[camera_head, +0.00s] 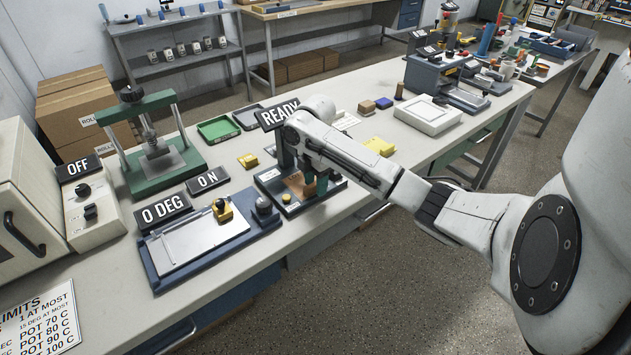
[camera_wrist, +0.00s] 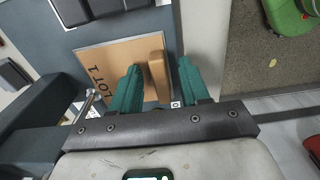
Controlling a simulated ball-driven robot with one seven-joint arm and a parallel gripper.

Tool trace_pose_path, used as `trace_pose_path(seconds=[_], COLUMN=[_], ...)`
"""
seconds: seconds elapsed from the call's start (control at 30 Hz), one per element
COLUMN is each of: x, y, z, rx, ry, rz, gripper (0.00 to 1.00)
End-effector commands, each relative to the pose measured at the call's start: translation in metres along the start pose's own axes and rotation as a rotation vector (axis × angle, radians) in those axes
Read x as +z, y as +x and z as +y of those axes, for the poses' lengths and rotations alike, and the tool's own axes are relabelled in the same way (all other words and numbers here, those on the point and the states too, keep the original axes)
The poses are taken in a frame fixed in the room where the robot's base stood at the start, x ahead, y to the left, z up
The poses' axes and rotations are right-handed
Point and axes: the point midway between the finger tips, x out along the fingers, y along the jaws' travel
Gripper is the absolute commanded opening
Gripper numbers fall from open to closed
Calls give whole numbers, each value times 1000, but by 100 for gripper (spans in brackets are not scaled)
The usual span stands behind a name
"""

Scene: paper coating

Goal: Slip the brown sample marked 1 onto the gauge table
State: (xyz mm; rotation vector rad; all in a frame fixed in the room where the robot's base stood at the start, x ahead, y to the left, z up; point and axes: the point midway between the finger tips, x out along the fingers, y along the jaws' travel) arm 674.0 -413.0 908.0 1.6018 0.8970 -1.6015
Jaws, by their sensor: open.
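The brown sample (camera_wrist: 110,62), marked "LOT 1", lies on the gauge under the READY sign, over a pale plate whose edge shows around it. It also shows in the head view (camera_head: 296,184), partly hidden by my gripper. A tan upright grip block (camera_wrist: 157,72) stands on the sample's right part in the wrist view. My gripper (camera_wrist: 159,70) has green fingers, open, one on each side of this block, with small gaps visible. In the head view my gripper (camera_head: 315,184) is low over the gauge base (camera_head: 284,204). Its fingertips' contact with the sample cannot be told.
A yellow block (camera_head: 248,160) and a green tray (camera_head: 218,129) lie behind the gauge. The bench's front edge is close.

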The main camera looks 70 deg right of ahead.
Motion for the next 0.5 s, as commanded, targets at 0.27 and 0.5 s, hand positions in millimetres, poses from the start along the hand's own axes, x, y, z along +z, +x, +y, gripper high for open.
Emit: trace_pose_path(seconds=[0.27,0.5], x=[0,0], y=[-17,-65], z=[1,1], rx=[2,4], ry=[0,-2], rz=[0,-1], gripper=[46,46])
